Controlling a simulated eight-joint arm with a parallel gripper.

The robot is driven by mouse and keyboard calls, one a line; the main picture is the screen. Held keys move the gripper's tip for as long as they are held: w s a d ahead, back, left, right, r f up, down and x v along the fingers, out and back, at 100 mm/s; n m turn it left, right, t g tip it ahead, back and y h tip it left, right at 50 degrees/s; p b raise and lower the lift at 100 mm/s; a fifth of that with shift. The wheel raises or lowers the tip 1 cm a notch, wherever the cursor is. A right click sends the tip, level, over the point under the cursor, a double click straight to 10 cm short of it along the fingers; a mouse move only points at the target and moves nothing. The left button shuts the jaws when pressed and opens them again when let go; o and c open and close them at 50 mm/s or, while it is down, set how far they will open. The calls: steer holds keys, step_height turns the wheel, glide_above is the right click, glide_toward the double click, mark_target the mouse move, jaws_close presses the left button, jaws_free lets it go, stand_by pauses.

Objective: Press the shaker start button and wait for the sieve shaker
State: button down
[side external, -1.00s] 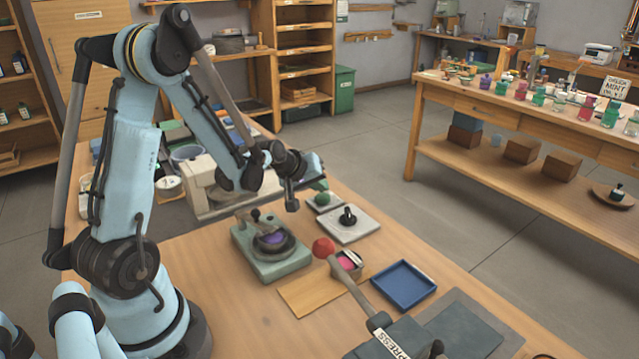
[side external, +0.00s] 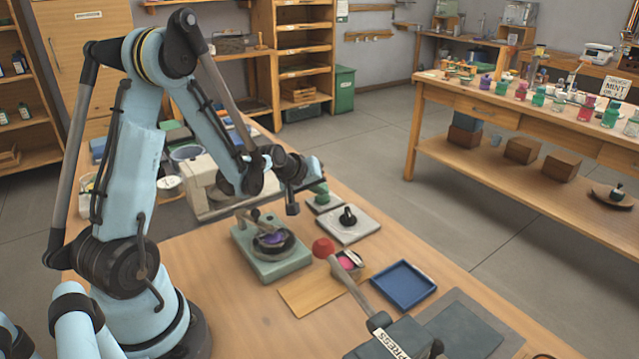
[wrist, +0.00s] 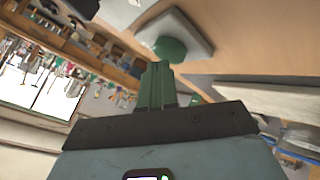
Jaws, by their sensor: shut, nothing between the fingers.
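A green domed button (wrist: 172,49) sits on a light grey square plate (wrist: 190,24) in the wrist view. The button (side external: 322,199) also shows in the side external view, partly hidden by my gripper. My gripper (side external: 319,187) is shut and empty, with its tips right at the top of the button. In the wrist view the shut green fingers (wrist: 157,66) end at the dome's edge; I cannot tell whether they touch or press it. A grey-green device with a round dark ring (side external: 270,245) and something purple inside stands nearer the camera; I cannot tell if it is the shaker.
A pale plate with a black knob (side external: 348,221) lies close by the button. A cream machine (side external: 205,185) stands behind my wrist.

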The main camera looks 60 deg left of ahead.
mark_target(320, 198)
steer(key=shift+f, duration=0.2)
steer(key=shift+r, duration=0.15)
stand_by(0.4)
steer(key=shift+r, duration=0.75)
steer(key=shift+r, duration=2.5)
